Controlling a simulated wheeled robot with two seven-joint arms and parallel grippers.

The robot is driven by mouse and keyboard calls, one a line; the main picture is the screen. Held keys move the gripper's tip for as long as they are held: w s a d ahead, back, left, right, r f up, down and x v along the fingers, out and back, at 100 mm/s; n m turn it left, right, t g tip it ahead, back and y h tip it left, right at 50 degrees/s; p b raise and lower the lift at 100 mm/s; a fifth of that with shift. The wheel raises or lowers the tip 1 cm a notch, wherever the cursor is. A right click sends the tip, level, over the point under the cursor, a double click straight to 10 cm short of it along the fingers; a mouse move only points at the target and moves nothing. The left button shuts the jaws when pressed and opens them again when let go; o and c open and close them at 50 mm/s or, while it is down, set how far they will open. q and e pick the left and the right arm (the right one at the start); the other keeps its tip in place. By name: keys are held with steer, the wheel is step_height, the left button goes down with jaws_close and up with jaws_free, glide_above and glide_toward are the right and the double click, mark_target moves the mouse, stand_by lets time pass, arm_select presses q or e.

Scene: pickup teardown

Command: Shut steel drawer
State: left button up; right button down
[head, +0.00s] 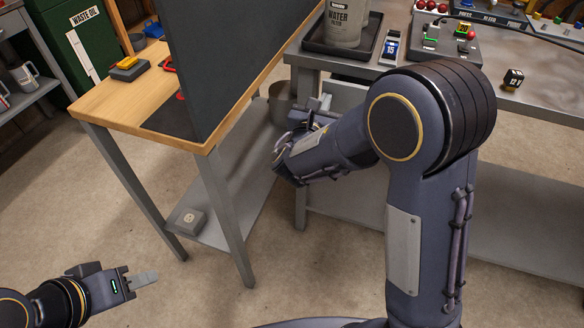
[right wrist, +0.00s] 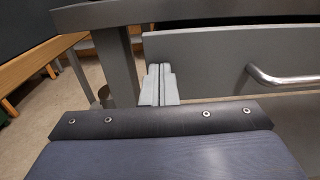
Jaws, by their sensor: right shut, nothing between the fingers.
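The steel drawer sits under the grey steel bench. Its front panel (right wrist: 215,62) and bar handle (right wrist: 283,78) show in the right wrist view; in the head view my right arm hides most of it, leaving a pale part (head: 345,94). How far it stands out I cannot tell. My right gripper (right wrist: 159,84) is shut and empty, its fingertips at the left end of the drawer front, left of the handle; contact is unclear. It also shows in the head view (head: 321,103). My left gripper (head: 145,279) is low at the left, away from the drawer, its finger gap not visible.
A wooden-topped table (head: 110,100) with a dark upright panel (head: 235,60) stands left of my right gripper. The floor at lower left is open.

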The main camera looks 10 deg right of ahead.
steer(key=x, duration=0.3)
steer(key=shift+d+r, duration=0.1)
steer(key=shift+r, duration=0.1)
steer(key=shift+w+r, duration=0.1)
stand_by(0.3)
